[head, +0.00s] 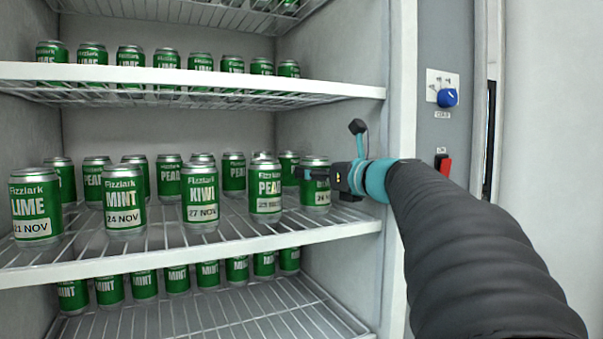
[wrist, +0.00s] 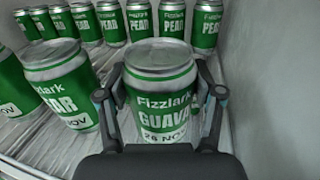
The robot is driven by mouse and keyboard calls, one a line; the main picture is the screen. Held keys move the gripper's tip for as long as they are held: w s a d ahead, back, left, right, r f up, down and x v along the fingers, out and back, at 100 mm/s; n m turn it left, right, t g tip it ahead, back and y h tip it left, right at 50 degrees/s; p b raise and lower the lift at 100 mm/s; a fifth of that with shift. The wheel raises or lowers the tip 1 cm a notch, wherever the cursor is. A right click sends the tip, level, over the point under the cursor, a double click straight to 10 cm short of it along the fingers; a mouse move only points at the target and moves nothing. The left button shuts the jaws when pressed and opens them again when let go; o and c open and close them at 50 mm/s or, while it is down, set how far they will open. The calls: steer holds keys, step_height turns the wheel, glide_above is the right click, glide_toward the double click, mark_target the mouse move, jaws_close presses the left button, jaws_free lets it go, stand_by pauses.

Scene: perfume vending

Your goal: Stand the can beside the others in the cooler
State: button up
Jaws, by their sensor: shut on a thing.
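A green Fizzlark can marked GUAVA, 26 NOV (wrist: 163,100) is upright between the fingers of my gripper (wrist: 160,108) in the wrist view. In the head view this can (head: 316,190) is at the right end of the front row on the middle shelf, partly behind my gripper (head: 306,173). My gripper is shut on it. A PEAR can (head: 265,195) stands just to its left, apart by a small gap; it also shows in the wrist view (wrist: 62,88). I cannot tell whether the held can's base touches the shelf.
The white wire middle shelf (head: 205,248) also holds KIWI (head: 200,203), MINT (head: 123,205) and LIME (head: 36,215) cans in front. A row of PEAR cans stands behind. The cooler's side wall (wrist: 270,85) is close on the right. Shelves with cans are above and below.

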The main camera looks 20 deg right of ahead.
steer(key=o, duration=1.5)
steer(key=shift+f, duration=0.1)
steer(key=shift+r, duration=0.25)
steer(key=v, duration=1.2)
steer(key=shift+f, duration=0.1)
